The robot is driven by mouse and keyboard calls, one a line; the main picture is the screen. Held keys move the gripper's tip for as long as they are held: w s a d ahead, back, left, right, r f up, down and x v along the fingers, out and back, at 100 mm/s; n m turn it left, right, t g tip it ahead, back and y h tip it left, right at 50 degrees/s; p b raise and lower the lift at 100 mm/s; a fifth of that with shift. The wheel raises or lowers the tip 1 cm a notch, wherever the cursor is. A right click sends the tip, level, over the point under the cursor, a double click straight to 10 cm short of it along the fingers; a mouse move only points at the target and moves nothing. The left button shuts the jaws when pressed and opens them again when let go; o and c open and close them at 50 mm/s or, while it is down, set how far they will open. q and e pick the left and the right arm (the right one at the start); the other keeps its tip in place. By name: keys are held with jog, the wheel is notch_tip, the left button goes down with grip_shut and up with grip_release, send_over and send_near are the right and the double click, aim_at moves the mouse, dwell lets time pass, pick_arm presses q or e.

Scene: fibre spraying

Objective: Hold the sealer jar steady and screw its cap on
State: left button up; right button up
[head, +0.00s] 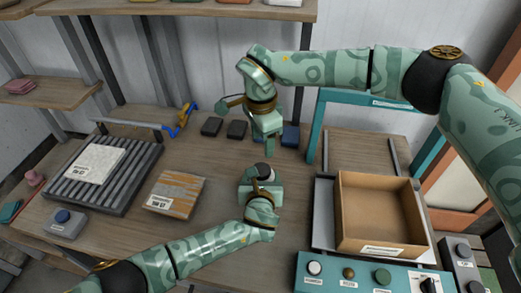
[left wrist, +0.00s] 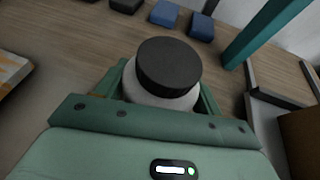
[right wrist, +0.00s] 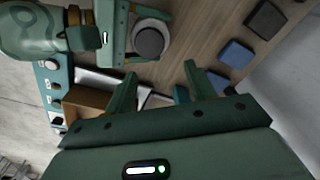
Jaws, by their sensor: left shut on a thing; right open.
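The sealer jar is white (left wrist: 137,96) and stands upright, with a dark round cap (left wrist: 168,65) resting over its mouth. I cannot tell how tightly the cap sits. The jar also shows in the head view (head: 269,180), partly hidden by my left gripper (head: 262,187), which is shut around its body. My right gripper (head: 266,139) is above and behind the jar, open and empty. In the right wrist view the cap (right wrist: 149,42) lies beyond the open fingers (right wrist: 157,78), apart from them.
An open cardboard box (head: 380,250) sits at the right behind a button panel (head: 375,274). A slatted rack (head: 88,185) and a striped sample board (head: 174,194) lie at the left. Several small dark and blue blocks (head: 237,130) stand behind the jar.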

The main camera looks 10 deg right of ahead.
aim_at(261, 168)
jog(key=shift+s+a+f+n, duration=0.15)
jog(key=shift+s+f+n, duration=0.2)
jog(key=shift+s+n, duration=0.25)
jog(key=shift+a, duration=0.2)
jog(key=shift+f, duration=0.2)
jog(key=shift+f, duration=3.9)
jog(key=c, duration=0.8)
pick_arm(q)
jog(key=shift+d, duration=0.1)
pick_arm(e)
jog(key=m, duration=0.2)
jog(key=shift+w+m, duration=0.1)
jog(key=shift+m, duration=0.3)
